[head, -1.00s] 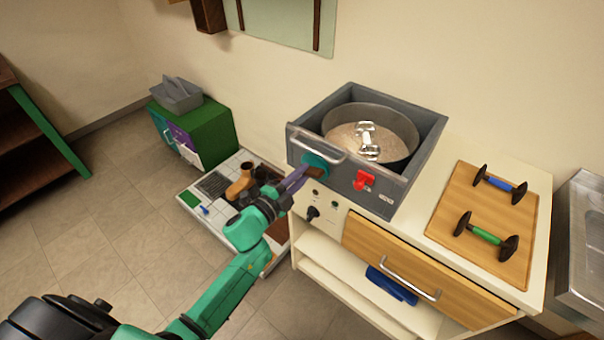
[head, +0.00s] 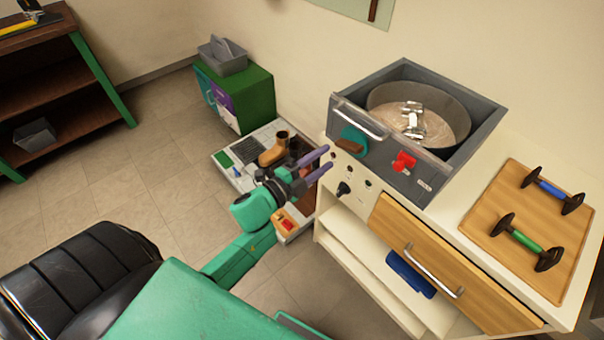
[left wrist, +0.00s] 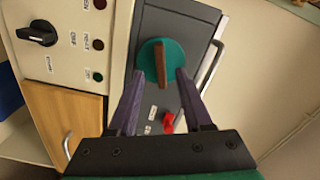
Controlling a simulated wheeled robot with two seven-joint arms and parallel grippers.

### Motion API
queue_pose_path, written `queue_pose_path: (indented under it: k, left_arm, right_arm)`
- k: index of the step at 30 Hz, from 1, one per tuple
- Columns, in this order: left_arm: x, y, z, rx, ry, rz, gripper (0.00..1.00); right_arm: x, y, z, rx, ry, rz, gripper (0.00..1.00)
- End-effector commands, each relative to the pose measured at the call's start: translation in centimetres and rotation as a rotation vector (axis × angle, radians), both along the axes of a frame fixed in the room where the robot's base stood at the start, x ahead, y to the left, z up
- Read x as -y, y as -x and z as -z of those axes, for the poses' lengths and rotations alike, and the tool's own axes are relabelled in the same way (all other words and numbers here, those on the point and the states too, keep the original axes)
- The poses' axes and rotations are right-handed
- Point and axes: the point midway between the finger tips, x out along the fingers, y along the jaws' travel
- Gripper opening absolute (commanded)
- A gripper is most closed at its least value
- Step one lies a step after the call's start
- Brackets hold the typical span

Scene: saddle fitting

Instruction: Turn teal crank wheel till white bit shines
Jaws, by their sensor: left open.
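The teal crank wheel (head: 356,139) with its brown handle (head: 349,147) is on the front of a grey box (head: 405,183). The wheel also shows in the left wrist view (left wrist: 149,62), its brown bar between the fingertips in the picture. A shiny whitish metal piece (head: 412,120) lies in the round pan (head: 458,110) inside the box. I cannot tell if this is the white bit. Small lamps on the panel below look unlit. My right gripper is not in view.
A red knob (head: 404,161) is right of the wheel, and a clear handle bar (head: 358,121) is close above it. A black dial (head: 343,188) is below. A wooden board (head: 490,225) with two dumbbell-like handles lies on the cabinet top. Open floor is left.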

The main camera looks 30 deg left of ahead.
Motion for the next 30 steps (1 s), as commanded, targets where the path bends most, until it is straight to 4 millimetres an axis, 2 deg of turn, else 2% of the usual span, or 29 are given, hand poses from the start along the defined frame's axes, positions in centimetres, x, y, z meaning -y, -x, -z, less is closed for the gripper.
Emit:
queue_pose_path:
  k: [3, 9, 13, 30]
  left_arm:
    - [-1.3, 3.4, 0.5, -0.005, 0.000, -0.001, 0.50]
    - [-2.8, 7.0, 0.2, -0.002, 0.001, -0.001, 0.50]
    - [-3.1, 7.7, 0.1, -0.001, 0.001, -0.001, 0.50]
    - [-3.1, 7.7, 0.0, 0.000, 0.000, 0.000, 0.50]
  right_arm:
    - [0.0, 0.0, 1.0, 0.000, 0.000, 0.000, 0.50]
    - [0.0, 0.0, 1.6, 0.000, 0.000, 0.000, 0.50]
    - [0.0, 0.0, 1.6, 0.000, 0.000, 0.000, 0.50]
    - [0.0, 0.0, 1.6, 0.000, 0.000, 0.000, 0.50]
